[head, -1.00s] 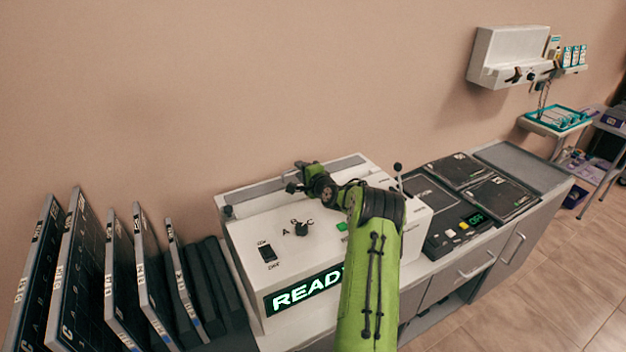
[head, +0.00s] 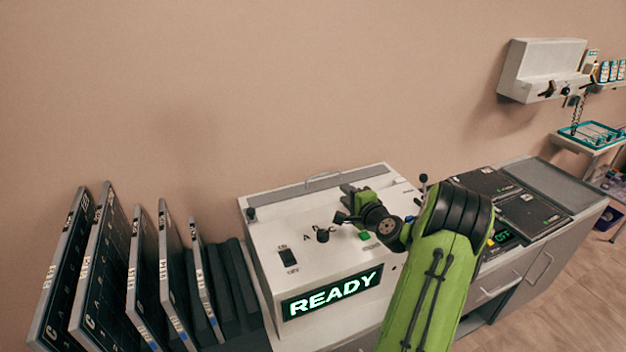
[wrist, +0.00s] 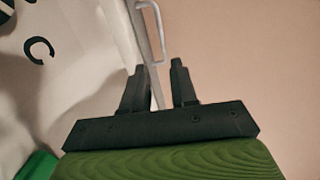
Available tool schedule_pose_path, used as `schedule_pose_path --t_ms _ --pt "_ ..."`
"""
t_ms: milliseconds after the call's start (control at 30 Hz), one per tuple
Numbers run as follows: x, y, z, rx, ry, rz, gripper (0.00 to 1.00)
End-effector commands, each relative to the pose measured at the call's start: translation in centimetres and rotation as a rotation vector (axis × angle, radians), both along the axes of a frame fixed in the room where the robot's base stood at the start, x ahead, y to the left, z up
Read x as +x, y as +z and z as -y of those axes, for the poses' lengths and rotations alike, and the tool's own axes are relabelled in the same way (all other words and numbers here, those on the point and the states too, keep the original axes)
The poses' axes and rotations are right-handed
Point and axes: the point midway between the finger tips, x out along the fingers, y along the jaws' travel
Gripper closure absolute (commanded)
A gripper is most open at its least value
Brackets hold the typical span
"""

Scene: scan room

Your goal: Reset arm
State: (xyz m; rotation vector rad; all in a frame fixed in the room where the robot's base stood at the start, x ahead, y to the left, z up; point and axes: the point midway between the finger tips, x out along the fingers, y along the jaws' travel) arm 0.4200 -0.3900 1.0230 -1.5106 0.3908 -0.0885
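My green arm reaches in from the lower right in the head view. My gripper (head: 344,205) is over the top of the white machine (head: 262,240), near its green button (head: 365,236). In the wrist view its two dark fingers (wrist: 161,82) stand apart with nothing between them. The machine's lit display (head: 332,291) reads READY. A dark knob (head: 322,235) and a black rocker switch (head: 287,257) sit on its sloped face. The machine's handle shows beyond the fingers in the wrist view (wrist: 151,30).
Several dark lettered panels (head: 100,265) stand in a rack at the left. A black-topped unit (head: 533,213) lies to the right on the grey counter (head: 553,184). A white wall unit (head: 540,68) hangs at the upper right. The wall above the machine is bare.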

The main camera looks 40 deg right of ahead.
Motion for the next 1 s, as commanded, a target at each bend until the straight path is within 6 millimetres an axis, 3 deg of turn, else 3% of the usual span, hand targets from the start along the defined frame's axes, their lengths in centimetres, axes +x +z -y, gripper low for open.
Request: schedule_pose_path --t_ms 267,367,467,567,667,800,1000 --pt "0.5 0.3 -0.7 -0.015 0.022 -0.014 0.72" --pt "2.2 1.8 -4.5 -0.093 0.128 -0.090 0.72" --pt "4.0 3.9 -11.2 -0.238 0.305 -0.224 0.72" --pt "3.9 5.7 -18.2 -0.405 0.484 -0.368 0.72" --pt "2.1 7.3 -24.4 -0.575 0.644 -0.500 0.72" --pt "-2.8 9.2 -31.5 -0.794 0.826 -0.652 0.72" --pt "-12.6 10.8 -37.5 -1.053 1.026 -0.810 0.72"
